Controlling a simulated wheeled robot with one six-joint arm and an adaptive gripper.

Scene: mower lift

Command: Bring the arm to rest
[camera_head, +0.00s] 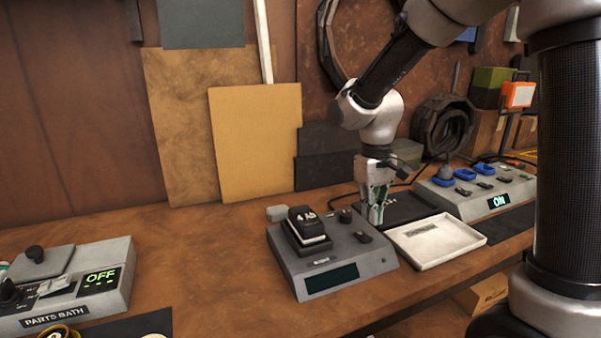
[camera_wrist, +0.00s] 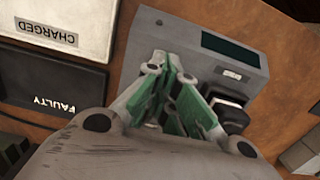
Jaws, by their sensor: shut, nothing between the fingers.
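In the wrist view the green-padded fingers (camera_wrist: 172,112) converge in front of the grey box (camera_wrist: 200,25). A black block marked "4 A5" or similar (camera_head: 308,222) sits on top of the box. I cannot tell whether the fingertips touch the box. My arm reaches in from the upper right.
A white tray (camera_head: 437,240) labelled "CHARGED" in the wrist view (camera_wrist: 90,18) and a black "FAULTY" tray (camera_wrist: 45,80) lie beside the box. A panel reading "ON" (camera_head: 475,197) stands right. The "PARTS BATH" unit (camera_head: 115,290) reads "OFF". Bench between is clear.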

